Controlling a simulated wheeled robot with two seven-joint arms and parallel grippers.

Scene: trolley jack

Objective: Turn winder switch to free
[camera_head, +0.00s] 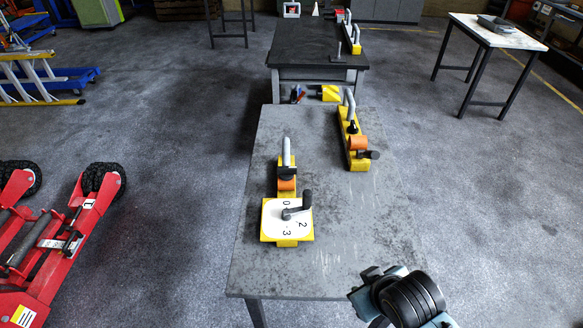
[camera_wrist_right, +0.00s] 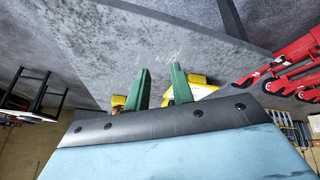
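A yellow unit with a white dial plate (camera_head: 272,228) sits near the left edge of the grey table. The plate carries the marks 0, 2 and 3. A dark switch handle (camera_head: 297,210) on it slants to the upper right; no word "free" is readable. A second yellow unit (camera_head: 347,127) with an orange part and a dark knob (camera_head: 368,154) stands farther back right. My right gripper's two green fingers (camera_wrist_right: 160,68) are apart and empty in the right wrist view. A white and yellow piece (camera_wrist_right: 202,91) shows beyond them, partly hidden. My left gripper is not in view.
The grey table (camera_head: 345,235) is bare between the units and its front edge. My right arm is over its front right corner. A darker table (camera_head: 315,55) stands behind. A red trolley jack (camera_head: 65,225) is on the floor at left. A white-topped table (camera_head: 497,32) is at back right.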

